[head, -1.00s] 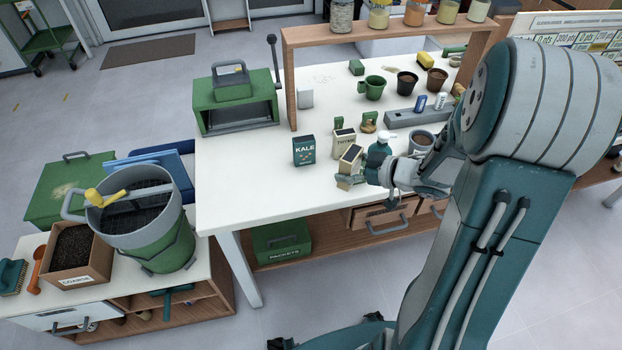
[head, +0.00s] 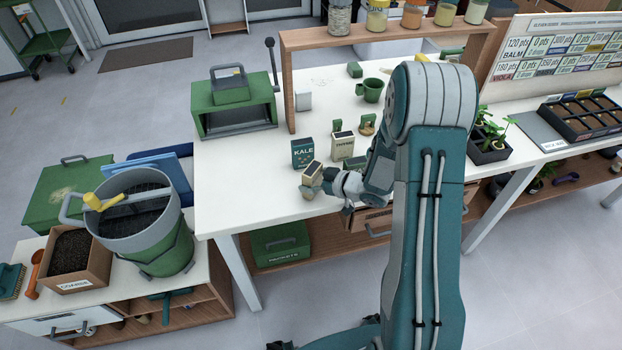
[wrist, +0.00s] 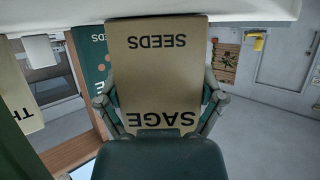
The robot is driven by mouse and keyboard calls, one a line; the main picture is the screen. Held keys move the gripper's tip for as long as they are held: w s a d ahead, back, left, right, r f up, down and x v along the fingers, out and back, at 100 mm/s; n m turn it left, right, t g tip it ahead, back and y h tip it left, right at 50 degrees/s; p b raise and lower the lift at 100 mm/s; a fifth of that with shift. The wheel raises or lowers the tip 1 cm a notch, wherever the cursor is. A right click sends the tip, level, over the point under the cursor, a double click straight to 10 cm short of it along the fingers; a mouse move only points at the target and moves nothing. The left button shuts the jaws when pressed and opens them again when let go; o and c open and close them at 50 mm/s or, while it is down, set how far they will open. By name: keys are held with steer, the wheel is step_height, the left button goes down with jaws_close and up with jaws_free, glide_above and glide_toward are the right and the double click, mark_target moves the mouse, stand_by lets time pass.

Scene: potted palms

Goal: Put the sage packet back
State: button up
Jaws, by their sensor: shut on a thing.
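The sage packet (head: 313,172) is tan with a dark top and tilted in the head view. My gripper (head: 311,190) is shut on it near the table's front edge. In the wrist view the sage packet (wrist: 160,70) fills the middle, its lettering upside down, with a finger at each side. Whether it touches the table I cannot tell. The dark teal kale packet (head: 302,153) stands just behind and left of it. The cream thyme packet (head: 342,146) stands behind and right. The kale packet (wrist: 90,62) shows partly hidden behind the sage packet in the wrist view.
The white table (head: 240,180) is clear left of the kale packet. A green box with a lever (head: 234,105) stands at the back left. A green box labelled PACKETS (head: 281,245) sits on the shelf below. My arm hides part of the table's right side.

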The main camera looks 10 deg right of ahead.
steer(key=shift+a, duration=0.3)
steer(key=o, duration=1)
steer(key=shift+d, duration=0.25)
